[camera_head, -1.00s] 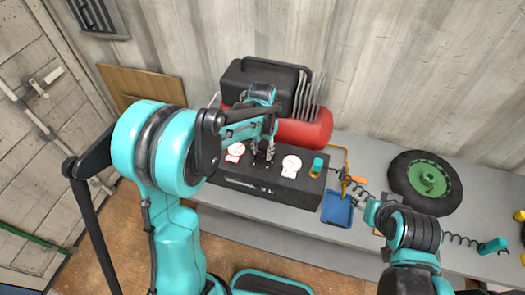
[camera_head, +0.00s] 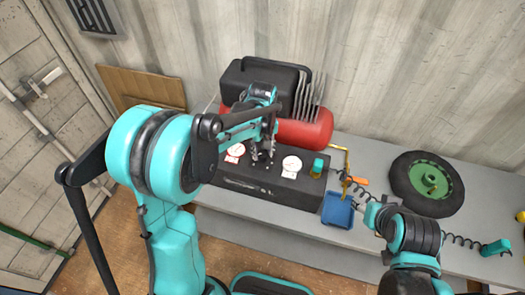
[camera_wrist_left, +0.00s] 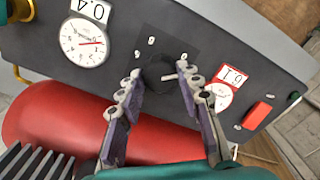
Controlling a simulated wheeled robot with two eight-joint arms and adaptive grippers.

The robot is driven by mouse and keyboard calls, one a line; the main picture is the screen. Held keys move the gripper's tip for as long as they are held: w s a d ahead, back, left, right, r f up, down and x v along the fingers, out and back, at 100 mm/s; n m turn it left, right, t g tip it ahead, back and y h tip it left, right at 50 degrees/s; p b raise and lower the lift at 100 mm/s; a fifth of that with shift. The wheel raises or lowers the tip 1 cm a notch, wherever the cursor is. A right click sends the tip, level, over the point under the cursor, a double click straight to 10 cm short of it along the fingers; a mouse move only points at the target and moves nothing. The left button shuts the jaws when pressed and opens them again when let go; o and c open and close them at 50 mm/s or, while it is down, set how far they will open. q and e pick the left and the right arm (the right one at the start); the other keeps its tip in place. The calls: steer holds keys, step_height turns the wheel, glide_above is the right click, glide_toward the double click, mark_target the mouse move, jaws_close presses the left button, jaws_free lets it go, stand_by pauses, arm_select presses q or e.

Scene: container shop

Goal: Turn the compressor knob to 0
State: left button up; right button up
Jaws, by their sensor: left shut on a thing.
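The compressor (camera_head: 225,185) is a black box with a red tank (camera_head: 305,130) behind it, on the grey bench. Its black round knob (camera_wrist_left: 157,73) sits on a dark panel between two white gauges, with small white marks around it. A short white pointer on the knob points right in the left wrist view. My left gripper (camera_head: 262,155) is at the panel; its fingers (camera_wrist_left: 160,85) lie on either side of the knob, shut on it. The head view mostly hides the knob behind the gripper. My right gripper (camera_head: 372,214) is over the bench; its fingers are too small to read.
The gauges (camera_wrist_left: 84,42) and (camera_wrist_left: 222,94) carry tags reading 0.4 and 6.1. A red switch (camera_wrist_left: 257,114) is beside the second gauge. A blue tray (camera_head: 338,211), a green-hubbed wheel (camera_head: 428,180) and a coiled hose lie to the right on the bench.

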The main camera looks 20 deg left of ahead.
mark_target(262, 154)
arm_select(q)
steer(key=shift+n, duration=0.6)
steer(key=o, duration=1.2)
steer(key=shift+c, duration=0.2)
steer(key=shift+r, duration=0.1)
step_height(262, 154, up, 12)
